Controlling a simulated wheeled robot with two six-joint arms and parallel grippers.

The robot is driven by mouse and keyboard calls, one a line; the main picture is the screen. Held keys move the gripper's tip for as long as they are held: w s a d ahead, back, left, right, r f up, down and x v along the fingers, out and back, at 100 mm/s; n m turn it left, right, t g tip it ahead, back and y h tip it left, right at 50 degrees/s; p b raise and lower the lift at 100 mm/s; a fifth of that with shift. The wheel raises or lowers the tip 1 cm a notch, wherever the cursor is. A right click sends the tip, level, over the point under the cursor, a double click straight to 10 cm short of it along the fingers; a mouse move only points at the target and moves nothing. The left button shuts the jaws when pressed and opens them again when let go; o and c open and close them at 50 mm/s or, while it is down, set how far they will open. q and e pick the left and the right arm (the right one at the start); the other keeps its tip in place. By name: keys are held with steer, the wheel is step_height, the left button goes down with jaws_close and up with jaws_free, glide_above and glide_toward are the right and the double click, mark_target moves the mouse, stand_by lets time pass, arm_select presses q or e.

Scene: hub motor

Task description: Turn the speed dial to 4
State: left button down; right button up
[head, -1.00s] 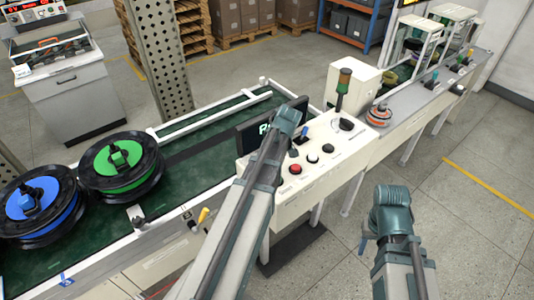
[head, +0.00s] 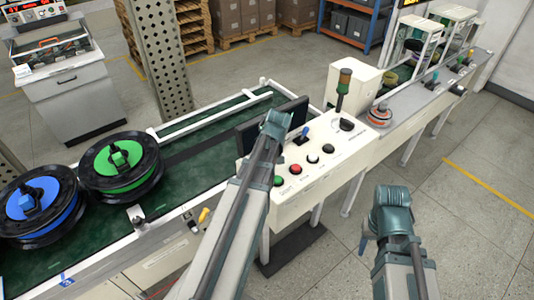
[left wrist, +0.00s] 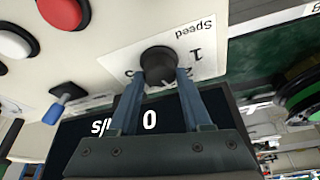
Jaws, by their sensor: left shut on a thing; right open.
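The black round speed dial (left wrist: 158,65) sits on a white plate with the word Speed and numerals, upside down in the left wrist view. The numeral 1 is clear; others are partly covered by the fingers. My left gripper (left wrist: 160,75) is shut on the dial, one blue finger at each side. The dial's pointer setting cannot be read. In the head view my left gripper (head: 278,122) is over the control panel (head: 318,183) and hides the dial. My right gripper (head: 363,241) is open and empty, right of the panel, over the floor.
A dark display (left wrist: 90,130) beside the dial shows a 0, partly behind the gripper. A red button (head: 296,169), a green button (head: 278,181) and a blue lever (head: 304,132) are close by. Green (head: 120,162) and blue (head: 40,205) reels stand on the conveyor.

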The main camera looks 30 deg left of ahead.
arm_select(q)
steer(key=m+h, duration=0.1)
steer(key=m, duration=0.1)
steer(key=m+t, duration=0.1)
steer(key=m, duration=0.2)
steer(key=shift+s+a+m+h, duration=0.1)
steer(key=shift+a+m+h, duration=0.05)
steer(key=shift+m+h, duration=0.2)
steer(key=m+h, duration=0.1)
steer(key=m, duration=0.1)
steer(key=m+h, duration=0.1)
steer(key=m, duration=0.2)
steer(key=shift+a+t, duration=0.15)
steer(key=shift+t, duration=0.15)
steer(key=shift+m, duration=0.35)
steer(key=shift+c, duration=1.7)
jaws_free()
